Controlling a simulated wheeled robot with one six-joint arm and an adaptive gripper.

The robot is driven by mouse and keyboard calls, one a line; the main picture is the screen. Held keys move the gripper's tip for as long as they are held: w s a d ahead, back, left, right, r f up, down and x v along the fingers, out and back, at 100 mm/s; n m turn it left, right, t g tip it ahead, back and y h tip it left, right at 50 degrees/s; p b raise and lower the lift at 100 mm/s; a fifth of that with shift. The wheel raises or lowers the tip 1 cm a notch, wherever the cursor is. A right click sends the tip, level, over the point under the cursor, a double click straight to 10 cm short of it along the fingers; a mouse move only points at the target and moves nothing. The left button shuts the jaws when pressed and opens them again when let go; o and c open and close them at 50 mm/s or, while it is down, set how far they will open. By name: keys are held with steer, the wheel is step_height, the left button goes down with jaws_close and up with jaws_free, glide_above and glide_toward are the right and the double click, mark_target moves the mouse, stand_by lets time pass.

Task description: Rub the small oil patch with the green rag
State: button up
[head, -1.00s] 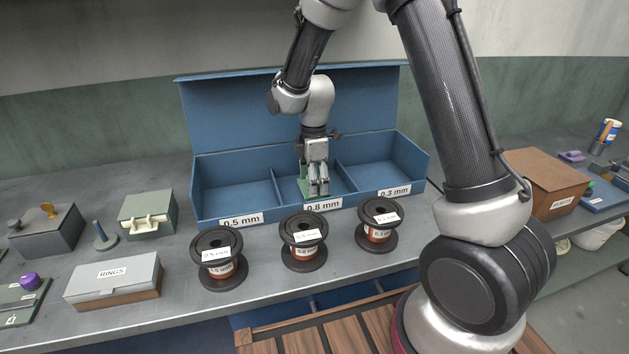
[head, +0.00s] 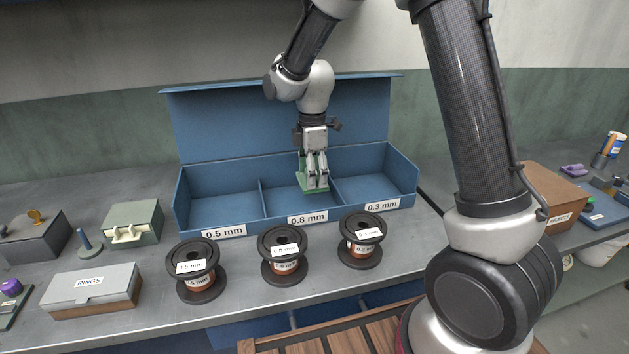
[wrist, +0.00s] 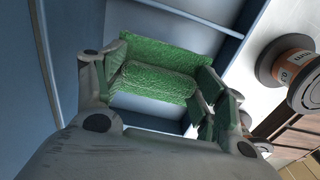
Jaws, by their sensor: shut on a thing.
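My gripper (head: 316,186) points down into the middle compartment of the blue box (head: 270,213), the one labelled 0.8 mm. It is shut on the green rag (head: 304,184), whose edge shows beside and below the fingers. In the wrist view the folded, fuzzy rag (wrist: 155,82) lies between the finger pads, close to the compartment's blue walls. I cannot tell whether the rag touches the floor. No oil patch shows; the rag and fingers hide part of the compartment floor.
Three copper spools stand in front of the box, labelled 0.5 mm (head: 197,270), 0.8 mm (head: 284,253) and 0.3 mm (head: 361,240). Low dividers flank the gripper, and the open lid (head: 275,120) rises behind. The RINGS box (head: 92,290) stands at the left.

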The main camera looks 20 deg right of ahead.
steer(key=shift+r, duration=1.15)
